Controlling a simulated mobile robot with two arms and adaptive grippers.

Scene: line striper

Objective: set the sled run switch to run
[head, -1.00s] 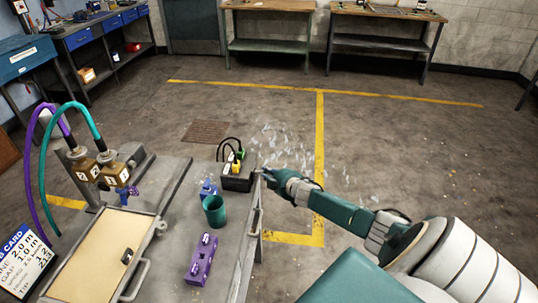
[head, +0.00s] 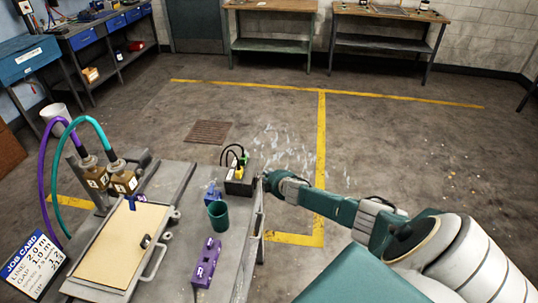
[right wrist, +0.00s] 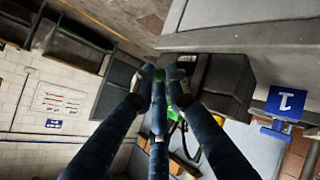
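A dark box (head: 239,186) with yellow and green parts and looped black cables sits at the far right corner of the cart. I cannot tell which part is the sled run switch or how it is set. My right gripper (head: 268,178) is just right of this box, at the cart's edge. In the right wrist view the gripper's (right wrist: 160,88) blue fingers are apart, with the dark box (right wrist: 226,86) just to their right. A bright green part (right wrist: 181,88) shows by the right fingertip; contact is unclear. My left gripper is out of view.
The grey cart (head: 222,250) carries a blue block (head: 211,193), a green cup (head: 218,216), a purple block (head: 206,263) and a tan-topped panel (head: 125,245). Hoses and a job card (head: 32,262) are at the left. Open floor lies right of the cart.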

